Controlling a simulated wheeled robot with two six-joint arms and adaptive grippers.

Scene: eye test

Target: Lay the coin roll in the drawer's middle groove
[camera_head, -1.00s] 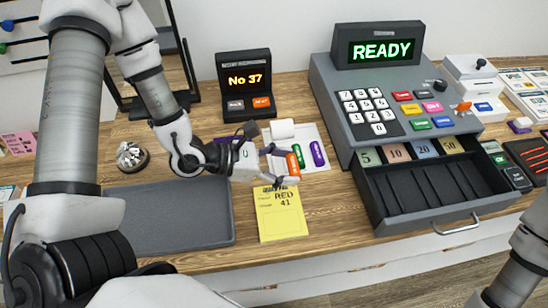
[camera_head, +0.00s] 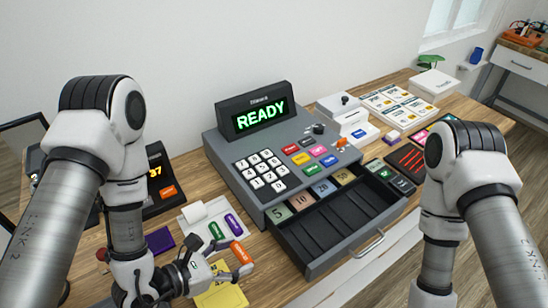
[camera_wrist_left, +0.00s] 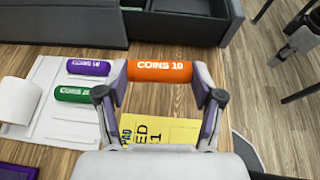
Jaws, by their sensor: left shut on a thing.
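The orange coin roll (camera_head: 241,252), marked COINS 10, is held crosswise between the fingertips of my left gripper (camera_head: 234,268). It also shows in the left wrist view (camera_wrist_left: 160,71), with a finger at each end. The roll is in the air, left of the open drawer (camera_head: 326,262) and apart from it. The drawer juts from the grey cash register (camera_head: 228,160) and has several long dark grooves, which look empty. Coloured note slots numbered 5, 10 and 20 lie behind them.
A white tray (camera_wrist_left: 50,98) holds a green roll (camera_head: 215,231), a purple roll (camera_head: 233,224) and a white paper roll (camera_head: 194,212). A yellow note (camera_head: 222,291) lies under my left gripper. The drawer handle (camera_head: 369,245) sticks out in front.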

